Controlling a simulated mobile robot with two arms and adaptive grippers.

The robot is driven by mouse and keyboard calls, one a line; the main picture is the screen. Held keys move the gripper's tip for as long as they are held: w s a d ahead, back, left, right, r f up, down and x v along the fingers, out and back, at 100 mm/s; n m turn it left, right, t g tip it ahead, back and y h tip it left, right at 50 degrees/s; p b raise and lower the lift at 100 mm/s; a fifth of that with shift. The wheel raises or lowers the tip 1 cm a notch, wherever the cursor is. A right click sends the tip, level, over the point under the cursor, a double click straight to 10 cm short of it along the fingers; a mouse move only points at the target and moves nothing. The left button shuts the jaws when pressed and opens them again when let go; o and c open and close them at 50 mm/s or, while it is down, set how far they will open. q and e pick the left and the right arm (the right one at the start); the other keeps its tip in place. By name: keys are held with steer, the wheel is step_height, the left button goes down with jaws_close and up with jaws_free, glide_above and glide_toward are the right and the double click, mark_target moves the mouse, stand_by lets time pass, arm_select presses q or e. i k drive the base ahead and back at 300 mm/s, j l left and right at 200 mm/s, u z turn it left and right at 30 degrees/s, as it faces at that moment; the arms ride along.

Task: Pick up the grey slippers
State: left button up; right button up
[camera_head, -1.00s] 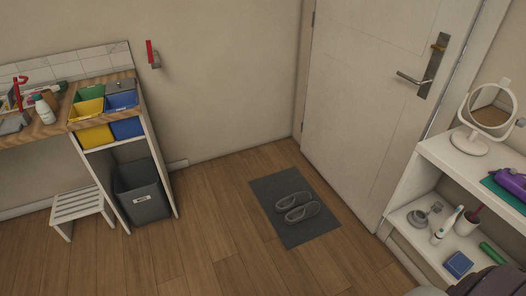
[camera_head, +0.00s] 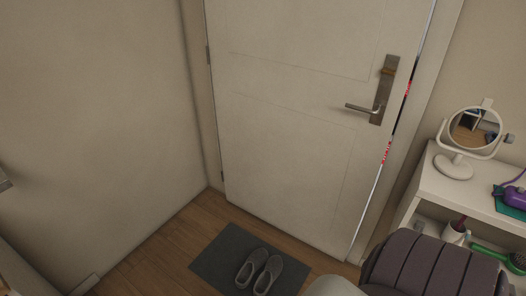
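The pair of grey slippers, one (camera_head: 251,268) on the left and one (camera_head: 268,274) on the right, lies side by side on a dark grey mat (camera_head: 215,262). The mat is on the wooden floor in front of a closed white door (camera_head: 290,120). The slippers are near the bottom of the head view, and nothing covers them. Neither of my grippers is in the view.
A white shelf unit (camera_head: 466,192) stands at the right with a round mirror (camera_head: 474,130), a purple item (camera_head: 514,197) and a green brush (camera_head: 496,257). A dark padded seat (camera_head: 428,268) fills the lower right. The door has a metal handle (camera_head: 366,108).

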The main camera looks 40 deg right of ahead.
mark_target(274, 267)
steer(key=i+z, duration=0.35)
steer(key=z, duration=0.15)
steer(key=i+j+z, duration=0.15)
steer(key=i+z, duration=0.2)
steer(key=z, duration=0.15)
steer(key=i+j+z, duration=0.25)
steer(key=z, duration=0.25)
steer(key=i+j+z, duration=0.3)
steer(key=z, duration=0.15)
